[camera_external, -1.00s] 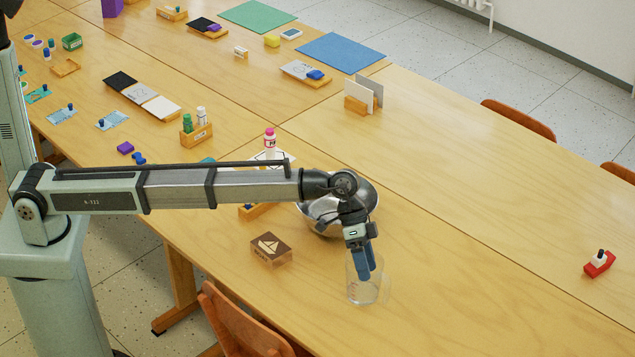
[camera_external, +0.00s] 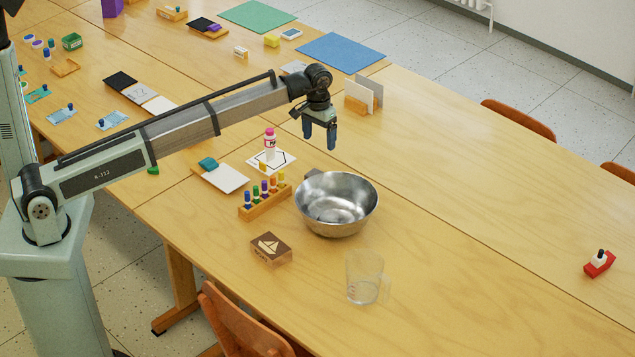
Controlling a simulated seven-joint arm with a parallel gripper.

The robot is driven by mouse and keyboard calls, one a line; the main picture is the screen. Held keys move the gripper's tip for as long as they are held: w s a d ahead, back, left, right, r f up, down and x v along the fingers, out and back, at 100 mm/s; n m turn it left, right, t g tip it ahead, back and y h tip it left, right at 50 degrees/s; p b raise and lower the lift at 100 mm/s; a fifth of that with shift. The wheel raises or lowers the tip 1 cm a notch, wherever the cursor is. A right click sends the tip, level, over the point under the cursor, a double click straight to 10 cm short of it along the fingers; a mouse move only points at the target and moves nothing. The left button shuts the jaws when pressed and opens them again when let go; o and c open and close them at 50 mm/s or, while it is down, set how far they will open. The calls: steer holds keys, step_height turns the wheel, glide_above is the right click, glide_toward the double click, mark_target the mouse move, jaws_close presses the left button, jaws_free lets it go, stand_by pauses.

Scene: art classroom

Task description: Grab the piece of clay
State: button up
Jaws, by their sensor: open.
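My gripper (camera_external: 320,140) is open and empty, pointing down above the table, up and left of the metal bowl (camera_external: 337,222) in the picture. No piece is plainly recognizable as clay. I cannot tell which of these, if any, is the clay.
A clear measuring cup (camera_external: 364,280) and a wooden sailboat stamp block (camera_external: 270,249) stand near the front. A wooden rack of colored pegs (camera_external: 264,200) and a pink-capped bottle (camera_external: 270,146) stand left of the bowl. The table's right side is mostly clear.

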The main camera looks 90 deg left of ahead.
steer(key=s+a, duration=0.1)
steer(key=a, duration=0.1)
glide_above(316, 174)
steer(key=f, duration=0.8)
steer(key=shift+s+a+f, duration=0.1)
steer(key=shift+a+f, duration=0.1)
steer(key=shift+d+f, duration=0.15)
steer(key=shift+f, duration=1.2)
steer(key=shift+d+f, duration=0.1)
steer(key=shift+f, duration=1.25)
steer(key=shift+c, duration=0.2)
steer(key=c, duration=1.2)
